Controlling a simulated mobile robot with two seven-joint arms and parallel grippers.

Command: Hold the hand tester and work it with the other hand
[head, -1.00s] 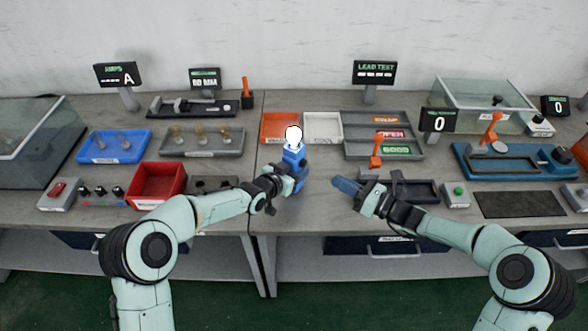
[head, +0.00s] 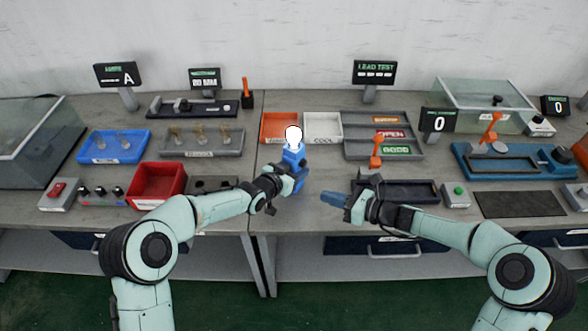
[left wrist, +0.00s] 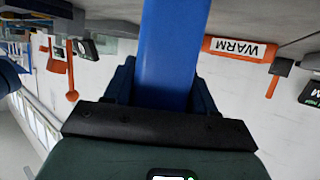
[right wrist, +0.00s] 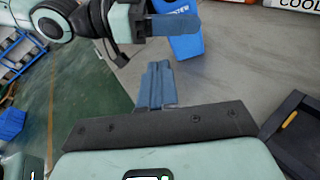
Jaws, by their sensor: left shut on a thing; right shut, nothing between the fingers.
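The hand tester (head: 292,157) is a blue upright device with a glowing white top, standing over the middle of the bench. My left gripper (head: 296,178) is shut on its body. In the left wrist view the tester's blue body (left wrist: 174,50) rises between the fingers. In the right wrist view part of the blue tester (right wrist: 185,40) shows at the top, with my left gripper beside it. My right gripper (head: 335,199) is shut and empty, to the right of the tester and apart from it. Its closed blue fingers (right wrist: 157,85) point toward the tester.
An orange WARM tray (head: 279,126) and a white COOL tray (head: 323,126) lie behind the tester. A grey sorting rack (head: 350,133) stands at the right, with an orange lever (head: 376,150) before it. A red bin (head: 156,183) is at left. Bench surface between the grippers is clear.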

